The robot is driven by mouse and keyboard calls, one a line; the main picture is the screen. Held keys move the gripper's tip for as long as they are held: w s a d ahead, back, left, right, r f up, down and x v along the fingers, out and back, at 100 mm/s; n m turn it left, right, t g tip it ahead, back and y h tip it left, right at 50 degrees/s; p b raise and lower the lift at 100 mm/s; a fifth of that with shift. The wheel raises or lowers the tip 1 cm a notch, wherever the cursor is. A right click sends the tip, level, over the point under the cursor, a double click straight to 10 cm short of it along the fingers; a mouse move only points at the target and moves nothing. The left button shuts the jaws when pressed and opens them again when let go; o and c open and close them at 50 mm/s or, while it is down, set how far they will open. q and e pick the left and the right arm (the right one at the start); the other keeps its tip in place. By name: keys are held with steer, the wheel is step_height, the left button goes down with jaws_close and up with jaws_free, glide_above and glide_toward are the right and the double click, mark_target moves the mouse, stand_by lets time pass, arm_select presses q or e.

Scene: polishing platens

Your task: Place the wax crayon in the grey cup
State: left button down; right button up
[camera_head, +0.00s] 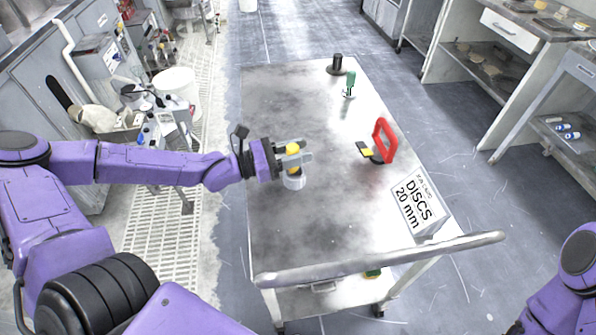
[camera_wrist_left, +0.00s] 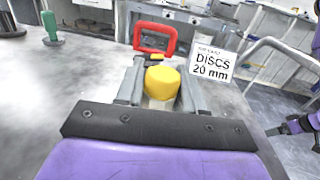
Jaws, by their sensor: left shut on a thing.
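The yellow wax crayon (camera_head: 292,150) is between the fingers of my left gripper (camera_head: 294,158), which is shut on it. In the left wrist view the crayon (camera_wrist_left: 162,82) shows as a thick faceted yellow block between the two grey fingers. The grey cup (camera_head: 293,183) is on the metal table directly below the fingers. Yellow shows at the cup's mouth, but I cannot tell how far the crayon is inside it. Part of my right arm shows at the lower right of the head view; its gripper is too small and unclear in the left wrist view (camera_wrist_left: 274,131) to read.
A red frame-shaped handle (camera_head: 384,141) with a yellow-tipped part stands right of the cup. A green-handled tool (camera_head: 349,85) and black cylinder (camera_head: 337,64) stand farther back. The table's front middle is clear.

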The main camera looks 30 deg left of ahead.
arm_select(q)
step_height(320, 180, down, 3)
steer(key=shift+w+d+b, duration=0.15)
steer(key=shift+b, duration=0.5)
steer(key=shift+f, duration=0.2)
steer(key=shift+r, duration=0.1)
